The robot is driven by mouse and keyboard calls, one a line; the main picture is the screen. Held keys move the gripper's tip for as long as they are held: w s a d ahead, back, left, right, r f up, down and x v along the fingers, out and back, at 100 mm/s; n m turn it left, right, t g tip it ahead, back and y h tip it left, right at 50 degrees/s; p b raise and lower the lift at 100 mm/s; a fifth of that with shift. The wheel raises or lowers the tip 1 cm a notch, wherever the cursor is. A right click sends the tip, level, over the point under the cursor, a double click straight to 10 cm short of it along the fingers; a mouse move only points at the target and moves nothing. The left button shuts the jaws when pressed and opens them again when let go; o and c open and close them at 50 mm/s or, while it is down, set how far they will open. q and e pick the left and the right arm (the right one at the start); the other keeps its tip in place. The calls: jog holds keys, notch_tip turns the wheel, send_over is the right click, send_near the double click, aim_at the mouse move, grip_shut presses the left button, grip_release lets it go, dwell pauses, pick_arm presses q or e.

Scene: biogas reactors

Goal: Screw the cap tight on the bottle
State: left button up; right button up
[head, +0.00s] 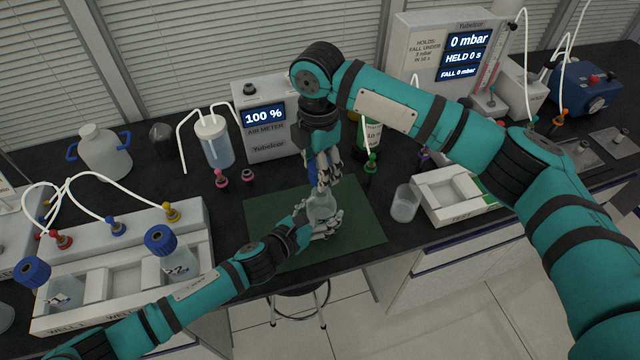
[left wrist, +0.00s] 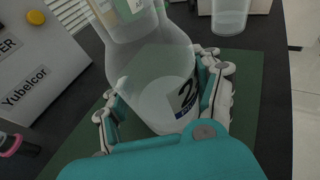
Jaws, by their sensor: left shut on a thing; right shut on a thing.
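A clear bottle (head: 321,206) stands on a green mat (head: 362,232); in the left wrist view the bottle (left wrist: 155,85) shows a dark label with a "2". My left gripper (head: 324,222) comes in low from the left and is shut around the bottle's lower body. My right gripper (head: 324,182) reaches down from above, directly over the bottle, and is shut on a blue cap (head: 312,173). The fingers hide most of the cap and the bottle's neck, so I cannot tell how the cap sits on it.
A rack with blue-capped bottles (head: 160,240) stands at the left. An air meter (head: 262,118) reading 100 % is behind the mat. A clear beaker (head: 405,204) and a white tray (head: 450,195) are to the right. The mat's front right part is clear.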

aim_at(318, 193)
jog(key=shift+f, duration=1.6)
jog(key=shift+f, duration=0.9)
jog(key=shift+f, duration=0.5)
